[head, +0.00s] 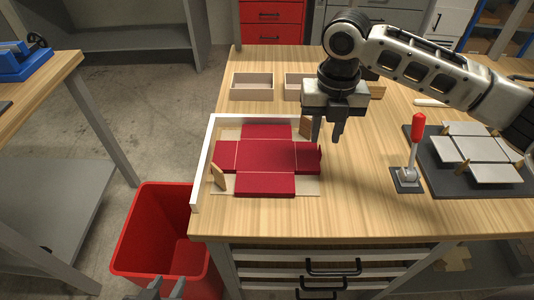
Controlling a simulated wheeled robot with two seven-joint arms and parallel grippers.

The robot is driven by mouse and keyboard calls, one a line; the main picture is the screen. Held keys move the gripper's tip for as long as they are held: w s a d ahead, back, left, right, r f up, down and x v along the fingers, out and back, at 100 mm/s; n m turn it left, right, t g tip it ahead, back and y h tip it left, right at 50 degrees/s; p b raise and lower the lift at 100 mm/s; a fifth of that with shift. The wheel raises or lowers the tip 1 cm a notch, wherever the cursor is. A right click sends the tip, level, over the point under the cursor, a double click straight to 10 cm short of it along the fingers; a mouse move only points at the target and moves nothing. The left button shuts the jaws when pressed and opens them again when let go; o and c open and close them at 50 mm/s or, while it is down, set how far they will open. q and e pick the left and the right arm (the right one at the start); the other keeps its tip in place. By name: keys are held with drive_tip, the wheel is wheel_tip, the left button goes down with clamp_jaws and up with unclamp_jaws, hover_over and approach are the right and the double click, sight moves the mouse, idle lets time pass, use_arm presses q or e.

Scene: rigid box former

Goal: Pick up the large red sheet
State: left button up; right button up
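The large red sheet (266,156) is a cross-shaped dark red blank with pale crease lines. It lies on a light board inside a white corner fence (203,165) on the wooden table. Its right-hand edge looks slightly raised. My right gripper (327,137) comes in from the right, points down near the sheet's right end, and has its fingers apart with nothing between them. Whether it touches the sheet is hard to tell. My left gripper (165,288) shows only its fingertips at the bottom edge, apart and empty, in front of the red bin.
Wooden pieces (218,176) stand at the sheet's corners. A red-handled lever (417,128) and a dark mat (470,186) with a pale grey blank (478,150) are at right. Shallow trays (252,94) lie behind. A red bin (130,255) stands on the floor at left.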

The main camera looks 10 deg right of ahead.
sight(321, 155)
drive_tip(key=f, duration=0.5)
drive_tip(key=shift+s+f, duration=0.1)
drive_tip(key=shift+s, duration=0.1)
drive_tip(key=shift+a, duration=0.1)
clamp_jaws()
